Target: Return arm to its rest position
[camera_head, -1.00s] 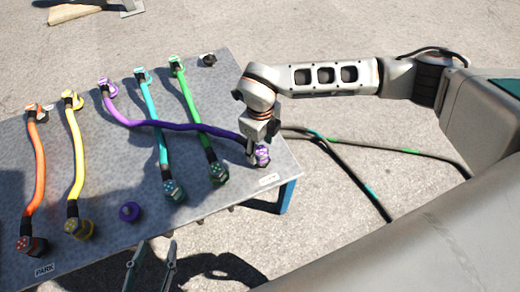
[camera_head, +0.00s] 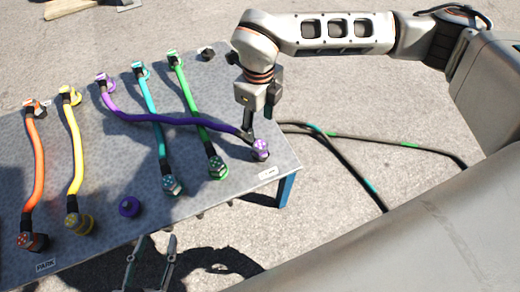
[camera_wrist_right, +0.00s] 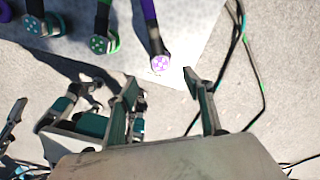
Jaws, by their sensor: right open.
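My right gripper (camera_head: 250,118) hangs from the arm on the right, just above and behind the near plug of the purple cable (camera_head: 260,149). In the right wrist view the two fingers (camera_wrist_right: 160,78) stand apart with nothing between them, and the purple plug (camera_wrist_right: 160,64) lies beyond them. The purple cable (camera_head: 165,122) runs across the teal (camera_head: 158,140) and green (camera_head: 199,115) cables to the table's right front corner. My left gripper (camera_head: 153,245) is at the bottom edge, its two fingers apart and empty in front of the table.
Orange (camera_head: 37,165) and yellow (camera_head: 76,155) cables lie on the left of the grey table (camera_head: 110,235). A purple round fitting (camera_head: 130,206) stands uncovered near the front. Dark cables (camera_head: 345,165) lie on the ground to the right.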

